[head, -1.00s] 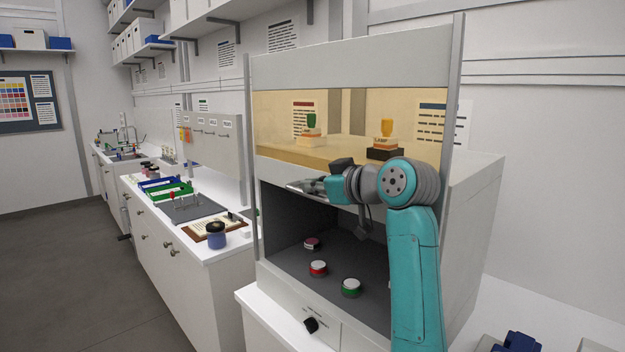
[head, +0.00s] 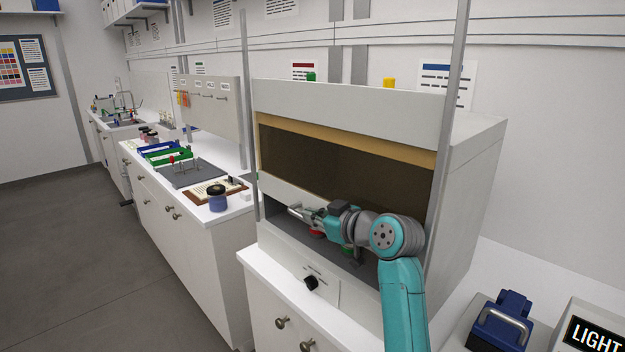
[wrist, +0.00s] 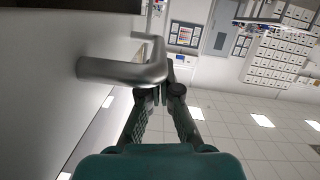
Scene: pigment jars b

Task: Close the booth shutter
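The booth shutter (head: 345,110) is a white-framed tinted pane between two upright rails. It covers most of the booth front, with an open gap below its bottom edge. Its handle is a grey metal bar that shows large in the wrist view (wrist: 120,70), standing out from the white frame. My gripper (head: 298,212) is at this handle.
Red (head: 317,234) and green (head: 348,252) jars sit inside the booth, partly hidden. A knob (head: 311,283) is on the front below. The left counter (head: 240,205) holds a blue jar (head: 217,198) and trays. A blue box (head: 503,320) stands at lower right.

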